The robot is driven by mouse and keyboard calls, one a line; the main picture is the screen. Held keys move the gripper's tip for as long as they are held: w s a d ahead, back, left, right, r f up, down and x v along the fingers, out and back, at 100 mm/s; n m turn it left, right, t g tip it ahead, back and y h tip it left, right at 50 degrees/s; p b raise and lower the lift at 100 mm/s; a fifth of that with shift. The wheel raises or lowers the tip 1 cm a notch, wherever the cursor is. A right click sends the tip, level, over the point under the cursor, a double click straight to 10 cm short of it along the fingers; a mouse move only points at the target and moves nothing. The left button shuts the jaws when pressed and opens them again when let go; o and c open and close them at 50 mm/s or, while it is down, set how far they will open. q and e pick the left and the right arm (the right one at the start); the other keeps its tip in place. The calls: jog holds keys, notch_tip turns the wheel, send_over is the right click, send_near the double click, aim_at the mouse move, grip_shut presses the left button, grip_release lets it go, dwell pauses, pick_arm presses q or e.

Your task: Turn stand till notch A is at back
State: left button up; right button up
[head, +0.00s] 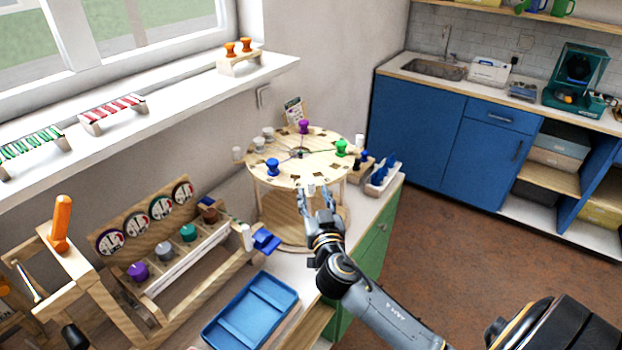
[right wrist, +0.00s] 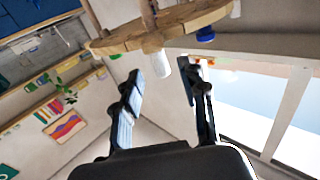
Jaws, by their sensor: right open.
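The stand is a round wooden turntable (head: 285,172) on posts, with square notches in its top and purple, green, blue and grey spools around it. My right gripper (head: 319,190) is at the stand's front edge, open. No notch letter can be read. My left gripper is out of view.
A small white bin of blue pieces (head: 383,178) stands close to the stand's right. A picture card (head: 293,110) stands behind it. Open floor lies to the right.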

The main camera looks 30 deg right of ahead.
aim_at(312, 188)
jog(key=shift+p+x, duration=0.45)
jog(key=shift+x, duration=1.8)
grip_shut()
